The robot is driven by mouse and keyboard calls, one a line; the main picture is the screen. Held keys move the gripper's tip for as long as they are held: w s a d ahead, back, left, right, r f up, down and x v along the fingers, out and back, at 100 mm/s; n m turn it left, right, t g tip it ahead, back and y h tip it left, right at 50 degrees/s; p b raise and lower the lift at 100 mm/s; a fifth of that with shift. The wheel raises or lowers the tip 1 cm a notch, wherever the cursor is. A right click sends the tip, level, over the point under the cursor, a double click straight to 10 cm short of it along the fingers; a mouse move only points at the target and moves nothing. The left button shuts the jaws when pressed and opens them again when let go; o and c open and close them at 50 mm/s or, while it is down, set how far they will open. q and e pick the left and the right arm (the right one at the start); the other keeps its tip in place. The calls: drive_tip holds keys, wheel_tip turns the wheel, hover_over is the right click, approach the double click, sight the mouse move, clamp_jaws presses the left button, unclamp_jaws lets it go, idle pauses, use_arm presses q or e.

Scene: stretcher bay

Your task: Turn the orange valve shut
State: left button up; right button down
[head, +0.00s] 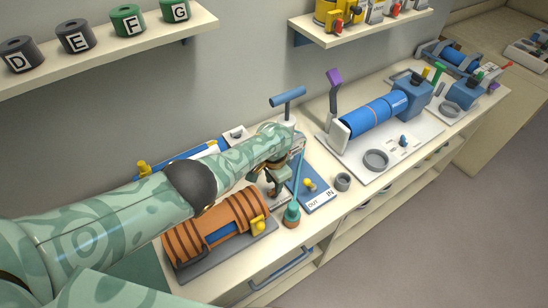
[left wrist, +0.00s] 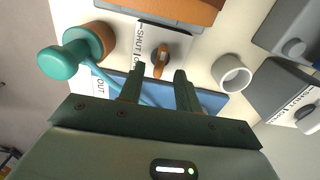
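The orange valve (left wrist: 160,63) shows in the left wrist view as a small handle on a white plate (left wrist: 178,42) marked SHUT. My left gripper (left wrist: 158,84) is open, its two fingers spread apart on either side of the valve's line. The handle appears just beyond the fingertips, and I cannot tell whether they touch it. In the head view my left gripper (head: 279,183) points down over the bench and mostly hides the valve. My right gripper is not in view.
A teal knob on an orange base (head: 292,215) stands close to the gripper, with a teal hose rising from it. An orange ribbed cylinder (head: 215,225) lies in front. A grey ring (head: 342,182) and a blue OUT/IN board (head: 318,197) are to the right.

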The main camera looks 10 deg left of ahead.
use_arm(q)
wheel_tip(320, 180, up, 13)
drive_tip(key=p, duration=0.8)
drive_tip(key=shift+r, duration=0.2)
